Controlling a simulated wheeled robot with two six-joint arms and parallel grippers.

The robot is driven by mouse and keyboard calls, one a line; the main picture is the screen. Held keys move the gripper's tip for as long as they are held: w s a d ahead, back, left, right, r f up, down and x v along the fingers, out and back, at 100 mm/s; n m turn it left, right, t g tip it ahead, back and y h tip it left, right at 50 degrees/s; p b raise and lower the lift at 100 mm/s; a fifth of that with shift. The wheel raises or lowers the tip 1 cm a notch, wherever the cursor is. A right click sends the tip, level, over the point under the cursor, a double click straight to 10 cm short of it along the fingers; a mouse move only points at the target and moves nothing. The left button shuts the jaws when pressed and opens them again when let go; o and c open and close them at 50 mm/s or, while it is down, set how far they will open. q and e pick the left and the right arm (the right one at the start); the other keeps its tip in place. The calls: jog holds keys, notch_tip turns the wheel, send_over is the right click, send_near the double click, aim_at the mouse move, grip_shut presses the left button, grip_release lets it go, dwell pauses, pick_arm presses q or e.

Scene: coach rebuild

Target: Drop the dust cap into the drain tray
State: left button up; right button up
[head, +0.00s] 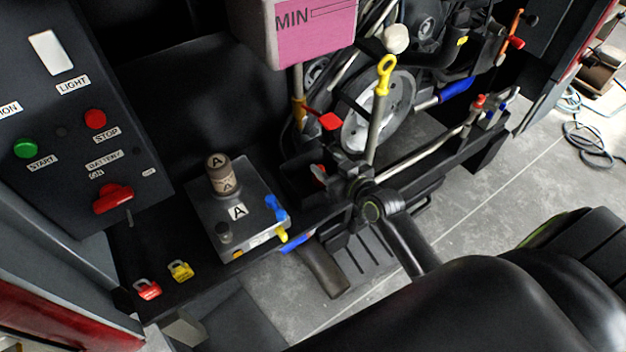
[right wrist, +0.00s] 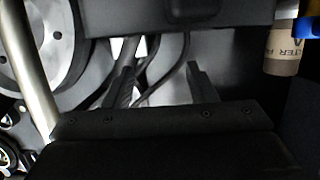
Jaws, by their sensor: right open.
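A small dark round knob (head: 224,232) on the grey box marked A may be the dust cap, but I cannot tell for sure. No drain tray can be named with certainty; a dark ribbed piece (head: 365,258) low by the floor, partly behind my right arm, is one candidate. My right gripper (head: 343,163) is beside the engine, left of the large pulley wheel. In the right wrist view its two fingers stand apart with nothing held between them (right wrist: 158,88). My left gripper is not in view.
The grey box (head: 200,212) carries a filter marked A (head: 222,178). A pink-fronted tank (head: 314,38) overhangs above. The pulley wheel (head: 380,112), a yellow-handled dipstick (head: 384,78) and rods crowd the right. A switch panel (head: 65,125) stands left.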

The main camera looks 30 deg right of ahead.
jog(key=v, duration=1.3)
jog(key=shift+s+b, duration=0.3)
jog(key=shift+b, duration=0.1)
jog(key=s+d+f+m+g+h, duration=0.1)
jog(key=s+d+f+g, duration=0.15)
jog(key=f, duration=0.75)
jog(key=s+d+f+m+g+h, duration=0.1)
jog(key=s+d+f+g, duration=0.15)
jog(key=f, duration=0.75)
jog(key=s+d+f+g+h, duration=0.1)
jog(key=s+f+g, duration=0.15)
jog(key=f, duration=0.75)
jog(key=s+a+f+g, duration=0.2)
jog(key=s+f, duration=0.6)
jog(key=s, duration=0.4)
jog(key=s+a+f+g, duration=0.3)
jog(key=s+f, duration=0.6)
jog(key=s, duration=0.3)
jog(key=shift+s+a+f+g, duration=0.25)
jog(key=shift+s+f+g, duration=0.05)
jog(key=shift+g, duration=0.15)
